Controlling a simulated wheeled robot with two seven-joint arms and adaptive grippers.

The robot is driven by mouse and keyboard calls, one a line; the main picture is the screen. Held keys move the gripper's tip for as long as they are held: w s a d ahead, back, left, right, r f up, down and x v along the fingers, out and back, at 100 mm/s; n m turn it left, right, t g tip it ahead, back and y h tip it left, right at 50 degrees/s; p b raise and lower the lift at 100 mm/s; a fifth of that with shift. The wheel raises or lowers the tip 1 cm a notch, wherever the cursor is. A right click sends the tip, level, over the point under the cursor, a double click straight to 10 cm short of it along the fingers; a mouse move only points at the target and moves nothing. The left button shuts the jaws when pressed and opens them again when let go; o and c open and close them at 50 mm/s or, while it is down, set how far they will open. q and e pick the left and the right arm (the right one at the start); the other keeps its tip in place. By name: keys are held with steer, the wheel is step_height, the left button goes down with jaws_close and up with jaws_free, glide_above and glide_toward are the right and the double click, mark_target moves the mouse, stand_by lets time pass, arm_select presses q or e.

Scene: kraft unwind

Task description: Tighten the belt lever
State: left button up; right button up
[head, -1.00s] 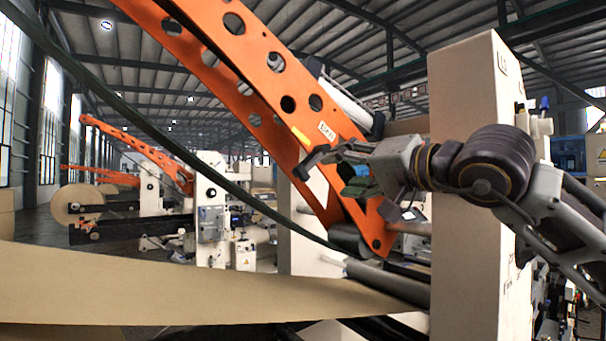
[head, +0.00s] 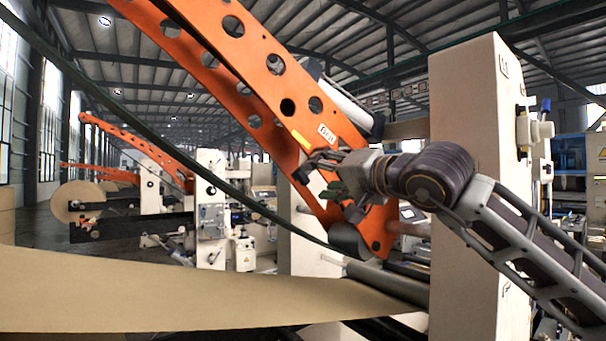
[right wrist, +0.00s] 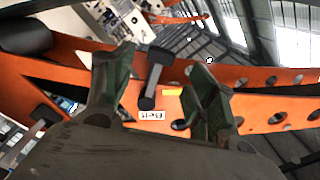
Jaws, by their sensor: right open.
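The belt lever (right wrist: 157,68) is a dark grey handle with a rounded end, standing out from the orange arm beside a small white label (right wrist: 152,115) and a yellow mark (right wrist: 172,92). In the right wrist view it appears between the two dark green fingers of my right gripper (right wrist: 158,88). The fingers are apart, and I see no finger closed on the lever. In the head view my right gripper (head: 328,184) is in front of the orange arm, just below the label (head: 327,134), and partly hides the lever area. My left gripper is not in view.
The perforated orange arm (head: 262,72) slopes down to a dark roller (head: 350,241). A tall beige post (head: 463,120) stands right of it, close to my right arm. A brown paper web (head: 150,292) spans the lower left. Other machines stand behind.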

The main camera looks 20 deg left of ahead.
mark_target(305, 176)
steer(key=p+x, duration=0.1)
steer(key=x, duration=0.4)
steer(key=shift+w+a+p, duration=0.15)
steer(key=shift+a+p, duration=0.1)
steer(key=shift+p, duration=0.1)
steer(key=shift+w+a, duration=0.2)
steer(key=shift+a, duration=0.05)
steer(key=shift+w+a, duration=0.3)
steer(key=shift+a, duration=0.05)
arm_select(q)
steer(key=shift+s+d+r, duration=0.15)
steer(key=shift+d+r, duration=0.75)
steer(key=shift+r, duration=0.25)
arm_select(e)
steer(key=shift+w+a, duration=0.1)
steer(key=shift+c, duration=0.2)
jaws_close()
